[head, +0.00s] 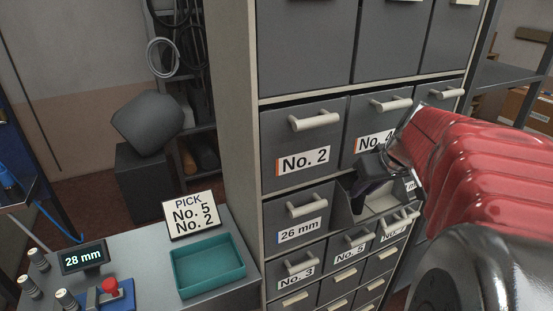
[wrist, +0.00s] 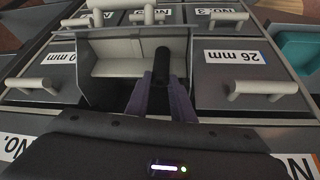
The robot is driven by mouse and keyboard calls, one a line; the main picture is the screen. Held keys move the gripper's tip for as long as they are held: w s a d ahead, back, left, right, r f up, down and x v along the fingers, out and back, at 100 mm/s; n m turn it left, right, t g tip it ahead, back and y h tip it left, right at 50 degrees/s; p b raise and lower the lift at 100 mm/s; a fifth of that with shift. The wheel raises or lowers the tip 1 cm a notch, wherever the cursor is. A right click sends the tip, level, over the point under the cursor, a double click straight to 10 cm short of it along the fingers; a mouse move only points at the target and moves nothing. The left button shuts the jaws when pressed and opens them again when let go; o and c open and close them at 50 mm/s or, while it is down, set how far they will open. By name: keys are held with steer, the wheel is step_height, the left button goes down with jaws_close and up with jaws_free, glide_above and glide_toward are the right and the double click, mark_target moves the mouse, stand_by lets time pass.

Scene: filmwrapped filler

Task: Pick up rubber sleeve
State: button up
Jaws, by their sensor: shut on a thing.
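The rubber sleeve (wrist: 162,64) is a short black cylinder, seen upright between my fingertips in the wrist view. My gripper (wrist: 160,98) is shut on it. In the head view my gripper (head: 362,192) is at the open drawer (head: 385,203), right of the drawer labelled 26 mm (head: 299,230). The open drawer's pale inside (wrist: 112,58) shows around the sleeve in the wrist view. I cannot tell whether the sleeve touches the drawer floor. In the head view the sleeve is hard to make out against the dark gripper.
Closed drawers No. 2 (head: 303,150) and No. 4 (head: 370,133) sit just above, with protruding handles. Drawers No. 3 (head: 293,274) and No. 5 (head: 350,248) are below. An empty-looking teal tray (head: 208,266) lies on the bench at left, near a 28 mm display (head: 83,257) and pick sign (head: 190,213).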

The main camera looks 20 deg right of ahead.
jaws_close()
steer(key=shift+r, duration=0.15)
